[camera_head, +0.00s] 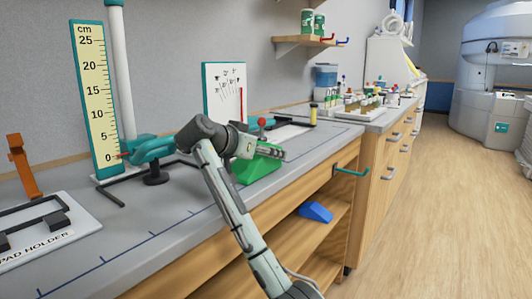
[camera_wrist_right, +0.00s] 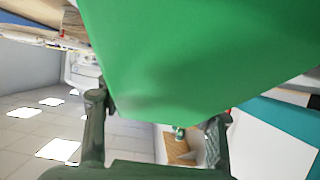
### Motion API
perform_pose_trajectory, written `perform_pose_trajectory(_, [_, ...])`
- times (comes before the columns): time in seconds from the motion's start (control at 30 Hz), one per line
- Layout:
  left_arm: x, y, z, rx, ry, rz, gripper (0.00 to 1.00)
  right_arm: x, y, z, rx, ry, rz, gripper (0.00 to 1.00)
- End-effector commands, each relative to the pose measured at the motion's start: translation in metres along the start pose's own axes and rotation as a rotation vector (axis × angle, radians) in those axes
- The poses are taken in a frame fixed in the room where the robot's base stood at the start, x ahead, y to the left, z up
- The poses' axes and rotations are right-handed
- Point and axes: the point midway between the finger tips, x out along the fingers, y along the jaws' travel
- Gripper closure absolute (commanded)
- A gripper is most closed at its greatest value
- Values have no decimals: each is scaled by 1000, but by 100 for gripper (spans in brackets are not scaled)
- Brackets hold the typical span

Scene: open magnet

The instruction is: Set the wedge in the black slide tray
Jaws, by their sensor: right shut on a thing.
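A green wedge (camera_head: 258,167) is at the counter's front edge, at the end of my right arm. My right gripper (camera_head: 270,152) is shut on it. In the right wrist view the green wedge (camera_wrist_right: 200,55) fills the upper middle, with a finger on either side. I cannot tell whether its underside touches the counter. No thing shows clearly as a black slide tray; a flat pale panel with a dark edge (camera_head: 290,131) lies behind the wedge, partly hidden by my arm. My left gripper is not in view.
A teal clamp stand (camera_head: 153,150) and a tall centimetre ruler (camera_head: 92,95) stand left of my wrist. A pad holder (camera_head: 45,232) lies at the front left. A blue wedge (camera_head: 316,212) sits on the shelf below. A teal handle (camera_head: 350,172) juts from the counter's end.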

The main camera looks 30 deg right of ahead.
Motion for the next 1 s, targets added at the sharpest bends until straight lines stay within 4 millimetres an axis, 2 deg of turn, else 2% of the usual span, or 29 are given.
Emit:
perform_pose_trajectory(0.03, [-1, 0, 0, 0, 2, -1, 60, 1, 0, 3, -1, -1, 0, 69])
perform_pose_trajectory(0.07, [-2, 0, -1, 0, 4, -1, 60, 1, 0, 2, 0, -1, 0, 39])
perform_pose_trajectory(0.2, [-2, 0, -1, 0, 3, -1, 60, 0, 0, 2, 0, -1, 0, 22])
perform_pose_trajectory(0.57, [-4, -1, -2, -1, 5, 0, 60, -2, 0, -2, 0, 0, -1, 22])
perform_pose_trajectory(0.6, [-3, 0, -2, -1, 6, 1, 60, -6, -1, -2, -1, -1, -2, 22])
perform_pose_trajectory(0.73, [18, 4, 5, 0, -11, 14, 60, -26, -1, -4, -1, -2, -4, 22])
perform_pose_trajectory(1.0, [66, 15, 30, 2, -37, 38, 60, -86, -1, -3, -1, -2, -4, 22])
